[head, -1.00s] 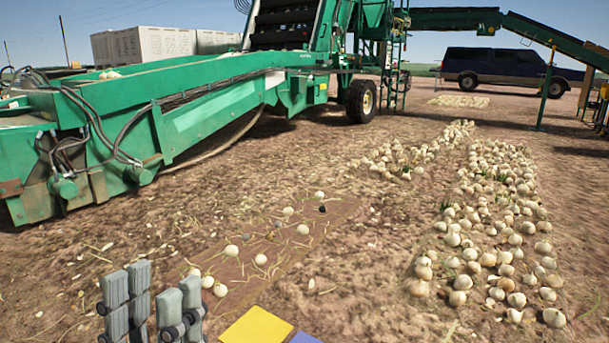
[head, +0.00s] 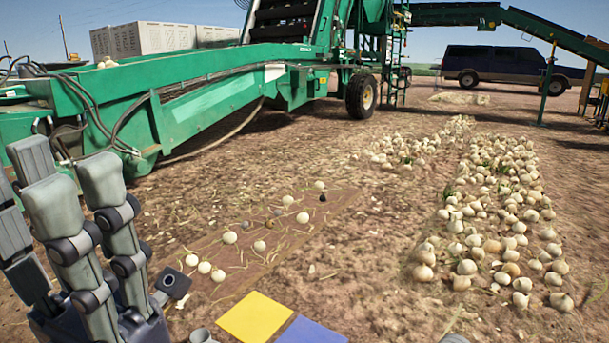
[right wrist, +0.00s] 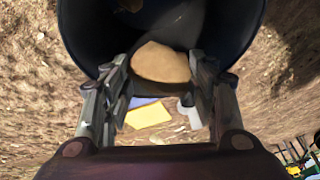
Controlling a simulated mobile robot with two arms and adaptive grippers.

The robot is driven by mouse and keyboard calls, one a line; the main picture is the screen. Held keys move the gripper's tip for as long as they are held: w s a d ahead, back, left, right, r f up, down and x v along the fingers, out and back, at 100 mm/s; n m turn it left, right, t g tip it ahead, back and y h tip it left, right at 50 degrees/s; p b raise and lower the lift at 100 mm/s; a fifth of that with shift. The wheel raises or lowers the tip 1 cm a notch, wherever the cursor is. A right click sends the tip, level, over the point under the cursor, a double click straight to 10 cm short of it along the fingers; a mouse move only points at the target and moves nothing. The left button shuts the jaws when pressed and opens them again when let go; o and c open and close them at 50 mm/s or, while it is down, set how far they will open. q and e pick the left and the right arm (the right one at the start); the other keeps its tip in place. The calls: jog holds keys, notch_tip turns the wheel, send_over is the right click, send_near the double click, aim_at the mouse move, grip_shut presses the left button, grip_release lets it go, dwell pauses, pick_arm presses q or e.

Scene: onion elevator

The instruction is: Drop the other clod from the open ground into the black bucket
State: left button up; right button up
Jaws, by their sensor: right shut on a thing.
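In the right wrist view my right gripper (right wrist: 160,72) is shut on a tan, rounded clod (right wrist: 160,63). The black bucket (right wrist: 85,45) lies behind the clod in that view, its dark wall and rim around the fingertips. I cannot tell how deep the clod sits relative to the rim. Part of a brownish thing (right wrist: 131,5) shows inside the bucket at the top edge. In the head view my left gripper (head: 65,180) stands at the lower left, fingers up, apart and empty.
A yellow sheet (head: 254,317) and a blue sheet (head: 311,330) lie at the near edge. A brown strip (head: 290,240) holds scattered onions and a dark lump (head: 322,197). A long onion row (head: 490,220) lies right. A green machine (head: 190,110) stands behind.

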jog(key=shift+f+b, duration=0.6)
jog(key=shift+b, duration=0.1)
jog(key=o, duration=1.3)
jog(key=shift+o, duration=0.2)
jog(key=v, duration=1.2)
